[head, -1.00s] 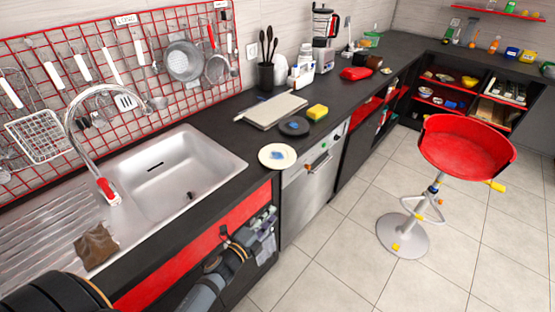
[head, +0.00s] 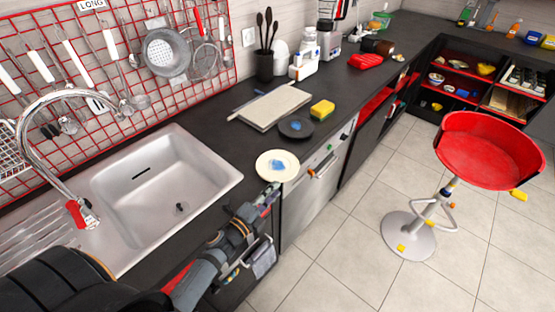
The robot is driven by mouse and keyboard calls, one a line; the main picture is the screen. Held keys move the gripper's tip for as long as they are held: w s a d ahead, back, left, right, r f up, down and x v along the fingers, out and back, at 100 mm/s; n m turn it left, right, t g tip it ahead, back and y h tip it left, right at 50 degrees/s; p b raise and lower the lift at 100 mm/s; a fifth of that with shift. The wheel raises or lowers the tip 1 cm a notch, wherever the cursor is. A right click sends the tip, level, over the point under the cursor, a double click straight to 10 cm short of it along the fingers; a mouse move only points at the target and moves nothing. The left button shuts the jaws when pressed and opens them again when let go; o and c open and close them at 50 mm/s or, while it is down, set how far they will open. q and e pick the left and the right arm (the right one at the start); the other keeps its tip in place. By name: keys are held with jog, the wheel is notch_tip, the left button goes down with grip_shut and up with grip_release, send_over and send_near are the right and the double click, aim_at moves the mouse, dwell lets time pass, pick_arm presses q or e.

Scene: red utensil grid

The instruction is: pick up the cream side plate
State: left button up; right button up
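The cream side plate (head: 263,165) lies flat on the dark counter, near its front edge and right of the sink. A small blue item (head: 278,165) is on it. My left arm comes in from the lower left. My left gripper (head: 268,198) is just in front of the counter edge, below the plate in the picture and apart from it. Its fingers are small and dark against the cabinet, so their opening is unclear. My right gripper is not in view.
A dark plate (head: 296,131), a yellow sponge (head: 322,110) and a pale board (head: 273,106) lie beyond the cream plate. The steel sink (head: 160,190) is to its left. A red stool (head: 490,150) stands on the floor at right.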

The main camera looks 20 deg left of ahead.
aim_at(294, 173)
pick_arm(q)
jog(key=p+x, duration=0.1)
jog(key=x, duration=0.4)
jog(key=shift+d+r+p, duration=0.1)
jog(key=shift+d+p, duration=0.1)
jog(key=shift+p, duration=0.15)
jog(key=shift+w+r, duration=0.1)
jog(key=shift+r, duration=0.05)
jog(key=shift+w+d+r+p, duration=0.25)
jog(key=shift+w+d+p, duration=0.15)
jog(key=shift+w, duration=0.15)
jog(key=shift+w+d+r+p, duration=0.25)
jog(key=shift+w+d+p, duration=0.15)
jog(key=shift+w, duration=0.2)
jog(key=shift+w+d+f, duration=0.15)
jog(key=shift+w+f, duration=0.05)
jog(key=shift+w, duration=0.3)
jog(key=shift+w+d+f, duration=0.1)
jog(key=shift+w+f, duration=0.05)
jog(key=shift+w, duration=0.45)
jog(key=shift+c, duration=0.3)
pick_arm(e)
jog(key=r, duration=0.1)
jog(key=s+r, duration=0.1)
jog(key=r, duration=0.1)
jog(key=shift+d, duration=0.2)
